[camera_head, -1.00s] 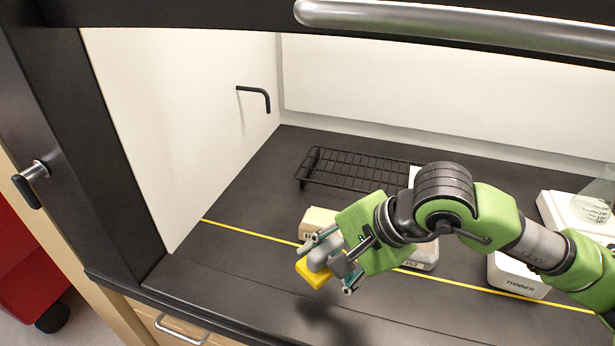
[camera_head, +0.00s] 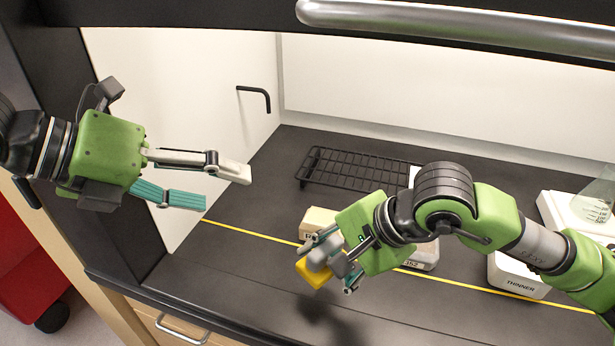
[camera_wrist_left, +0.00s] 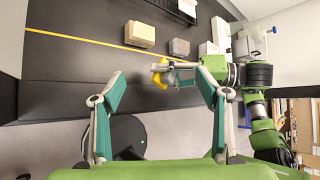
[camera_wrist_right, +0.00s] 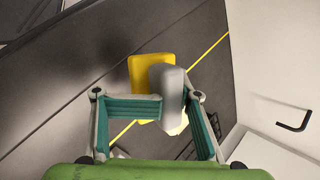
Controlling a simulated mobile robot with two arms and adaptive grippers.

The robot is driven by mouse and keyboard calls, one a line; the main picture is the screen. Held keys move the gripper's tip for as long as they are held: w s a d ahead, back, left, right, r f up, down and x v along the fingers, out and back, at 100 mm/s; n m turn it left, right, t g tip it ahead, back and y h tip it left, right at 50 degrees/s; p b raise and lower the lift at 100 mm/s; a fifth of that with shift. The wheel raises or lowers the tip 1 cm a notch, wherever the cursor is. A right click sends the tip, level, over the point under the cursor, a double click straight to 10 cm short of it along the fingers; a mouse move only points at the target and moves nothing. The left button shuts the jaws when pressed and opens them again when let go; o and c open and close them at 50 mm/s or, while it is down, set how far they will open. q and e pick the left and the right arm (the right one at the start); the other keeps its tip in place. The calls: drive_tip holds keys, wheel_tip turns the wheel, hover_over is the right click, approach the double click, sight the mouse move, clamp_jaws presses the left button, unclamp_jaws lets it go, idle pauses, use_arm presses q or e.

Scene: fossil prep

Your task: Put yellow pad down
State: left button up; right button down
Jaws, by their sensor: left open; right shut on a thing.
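The yellow pad (camera_head: 312,275) is a small block with a grey rounded part (camera_wrist_right: 168,90) against it. My right gripper (camera_head: 335,262) is shut on this pad and holds it above the dark worktop, near the front edge. In the right wrist view the yellow pad (camera_wrist_right: 146,76) shows beyond the fingers. My left gripper (camera_head: 229,187) is open and empty at the left side of the hood, in front of the white side wall. In the left wrist view the pad (camera_wrist_left: 160,77) shows ahead, between and beyond the open left fingers (camera_wrist_left: 160,95).
A beige block (camera_head: 318,219) and a grey block (camera_head: 424,258) stand behind the right gripper. A black wire rack (camera_head: 355,170) lies farther back. A white box marked THINNER (camera_head: 520,280) and a flask (camera_head: 596,200) are at the right. The worktop's front left is clear.

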use_arm(q)
drive_tip(key=w+d+r+n+h, duration=0.4)
drive_tip(key=d+r+n, duration=0.1)
drive_tip(key=d+n, duration=0.35)
drive_tip(key=w+d+r+n+g+h, duration=0.1)
drive_tip(key=w+d+r+n+h, duration=0.25)
drive_tip(key=d+r+n, duration=0.5)
drive_tip(key=w+d+r+n+h, duration=0.2)
drive_tip(key=w+d+n+h, duration=0.4)
drive_tip(key=d, duration=0.5)
drive_tip(key=n+g+y, duration=0.8)
drive_tip(key=n+y, duration=1.1)
drive_tip(key=n, duration=0.3)
approach(327, 247)
drive_tip(key=x, duration=1)
